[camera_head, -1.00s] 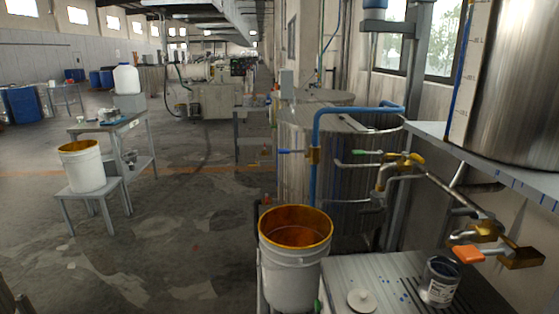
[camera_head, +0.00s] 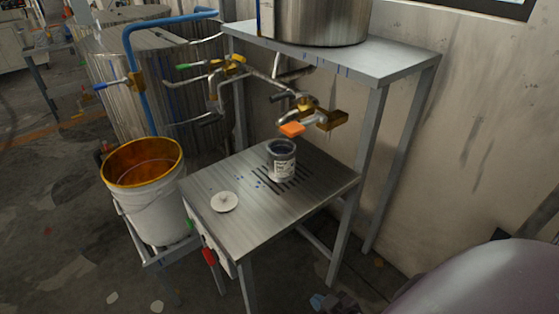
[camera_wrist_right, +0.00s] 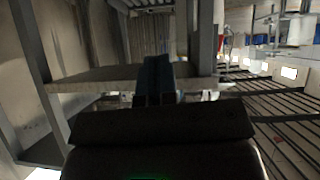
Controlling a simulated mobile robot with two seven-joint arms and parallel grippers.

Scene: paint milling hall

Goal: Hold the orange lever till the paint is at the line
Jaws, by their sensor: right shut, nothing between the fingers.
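The orange lever (camera_head: 291,129) sits on the brass valve (camera_head: 325,118) at the end of a pipe under the upper shelf. A small open can (camera_head: 283,162) with a pale label stands upright on the slotted bench below it. Its inside looks dark; I cannot make out paint level or line. No stream shows. My right gripper (camera_head: 318,300) is low at the bottom edge of the head view, well below the bench top and apart from the lever. Its blue-tinted fingers (camera_wrist_right: 153,80) are together and empty in the right wrist view. My left gripper is not in view.
The metal bench (camera_head: 245,230) carries a white lid (camera_head: 224,202). The upper shelf (camera_head: 390,62) bears a steel tank (camera_head: 320,18). Shelf posts stand at the right. A white bucket (camera_head: 155,215) with orange inside stands left of the bench. Other valves have green and blue handles.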

